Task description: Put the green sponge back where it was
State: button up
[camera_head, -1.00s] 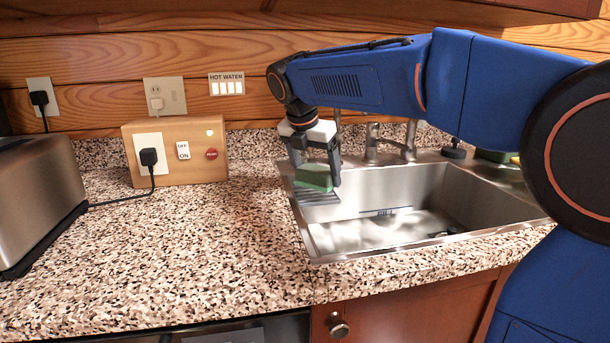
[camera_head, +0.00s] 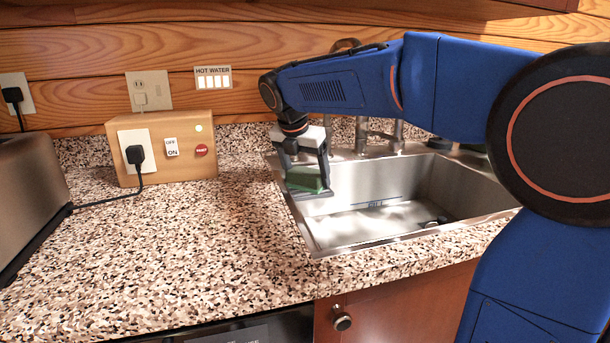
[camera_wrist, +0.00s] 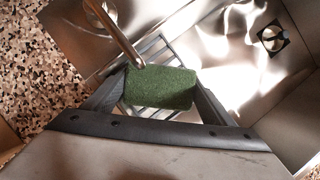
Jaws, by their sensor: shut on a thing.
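The green sponge (camera_head: 306,180) is held between the two fingers of my gripper (camera_head: 306,184), over the left end of the sink (camera_head: 392,242). In the wrist view the sponge (camera_wrist: 160,87) sits between the fingertips of my gripper (camera_wrist: 160,95), with a finger against each end. A slatted metal rack (camera_wrist: 152,46) lies in the sink beyond the sponge. The sponge covers part of the rack, and I cannot tell whether they touch.
The faucet (camera_head: 362,135) stands behind the sink, and its spout (camera_wrist: 115,32) reaches close to the sponge in the wrist view. A wooden switch box (camera_head: 190,170) and a toaster (camera_head: 28,200) stand left. Speckled counter (camera_head: 200,250) in front is clear.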

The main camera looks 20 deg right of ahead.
jog(key=shift+f, duration=0.1)
jog(key=o, duration=0.6)
jog(key=shift+o, duration=0.2)
jog(key=v, duration=1.2)
